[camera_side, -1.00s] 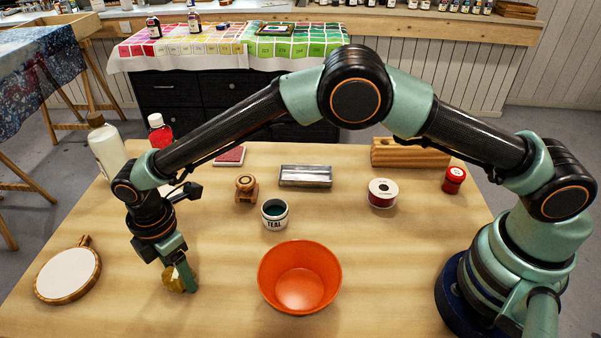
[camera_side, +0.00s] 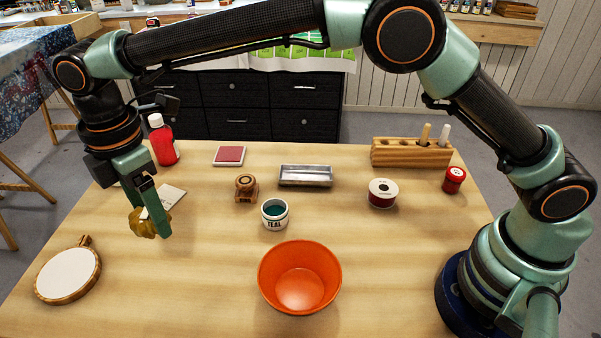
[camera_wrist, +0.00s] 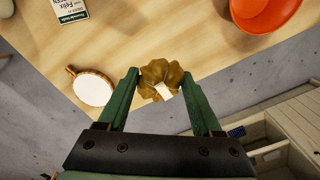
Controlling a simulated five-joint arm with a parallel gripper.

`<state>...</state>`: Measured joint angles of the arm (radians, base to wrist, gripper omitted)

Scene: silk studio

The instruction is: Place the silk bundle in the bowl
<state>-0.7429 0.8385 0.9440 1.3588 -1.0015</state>
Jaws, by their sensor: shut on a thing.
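The silk bundle (camera_side: 146,222) is a mustard-gold, crumpled roll with a pale band. My gripper (camera_side: 152,212) is shut on it and holds it above the left part of the table. In the wrist view the bundle (camera_wrist: 160,76) sits between the two green fingers of my gripper (camera_wrist: 163,88). The orange bowl (camera_side: 300,278) stands empty at the front middle of the table, to the right of the bundle and apart from it. The bowl (camera_wrist: 268,12) also shows at the top right of the wrist view, partly cut off.
An embroidery hoop (camera_side: 68,275) lies at the front left. A teal dye cup (camera_side: 275,214), a wooden stamp (camera_side: 246,188), a metal tray (camera_side: 306,176) and a ribbon spool (camera_side: 382,193) stand behind the bowl. A red bottle (camera_side: 163,142) stands at back left. Table between hoop and bowl is clear.

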